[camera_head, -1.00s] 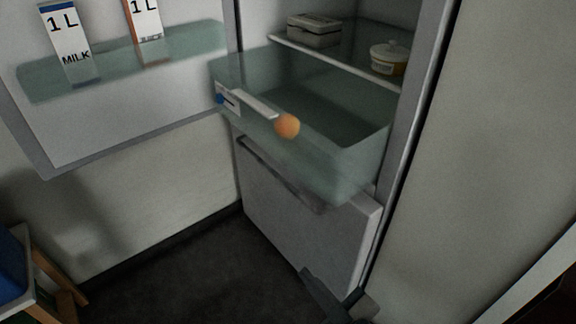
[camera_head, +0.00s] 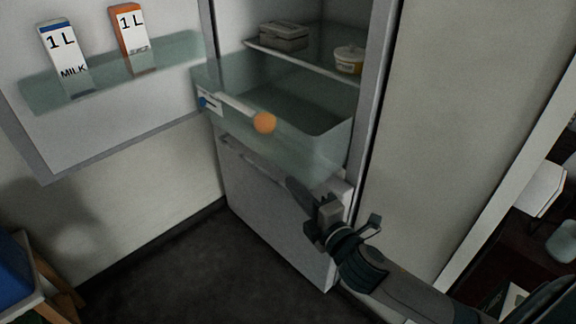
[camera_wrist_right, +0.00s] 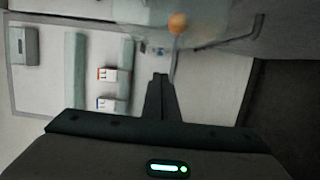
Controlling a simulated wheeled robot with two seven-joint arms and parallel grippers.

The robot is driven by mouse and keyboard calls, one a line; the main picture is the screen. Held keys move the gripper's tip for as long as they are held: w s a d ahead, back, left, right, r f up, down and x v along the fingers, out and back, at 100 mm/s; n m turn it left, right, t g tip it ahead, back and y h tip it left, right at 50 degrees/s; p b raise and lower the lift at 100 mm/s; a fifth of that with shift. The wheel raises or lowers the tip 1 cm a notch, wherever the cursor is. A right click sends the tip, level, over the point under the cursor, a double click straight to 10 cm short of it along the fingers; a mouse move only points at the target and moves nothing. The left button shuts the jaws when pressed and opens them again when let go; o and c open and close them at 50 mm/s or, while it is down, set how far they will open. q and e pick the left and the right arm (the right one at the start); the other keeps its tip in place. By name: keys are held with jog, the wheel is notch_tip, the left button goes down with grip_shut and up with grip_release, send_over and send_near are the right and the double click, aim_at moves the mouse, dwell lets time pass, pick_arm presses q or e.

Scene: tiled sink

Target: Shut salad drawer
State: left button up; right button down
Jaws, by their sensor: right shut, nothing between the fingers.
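The salad drawer (camera_head: 300,143) is a clear greenish bin low in the open fridge, pulled out past the shelf above it. An orange ball-like item (camera_head: 264,123) and a white strip with a blue end (camera_head: 209,101) show at its front. The orange item also shows in the right wrist view (camera_wrist_right: 178,23). My right gripper (camera_head: 293,187) is shut and empty, just below and in front of the drawer's right front corner. Whether it touches the drawer I cannot tell. It points toward the fridge in the right wrist view (camera_wrist_right: 160,80). My left gripper is not in view.
The open fridge door at left holds cartons (camera_head: 66,58) on its shelf. A box (camera_head: 283,36) and a tub (camera_head: 349,60) stand on the glass shelf above the drawer. A lower panel with a handle (camera_head: 262,205) is below. The floor in front is clear.

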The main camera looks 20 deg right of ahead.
aim_at(287, 157)
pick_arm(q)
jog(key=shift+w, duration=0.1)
pick_arm(e)
jog(key=shift+w+d, duration=0.45)
jog(key=shift+w, duration=1.45)
jog(key=shift+w+d, duration=0.45)
jog(key=shift+w, duration=1.4)
jog(key=shift+w+d, duration=0.45)
jog(key=shift+w, duration=1.45)
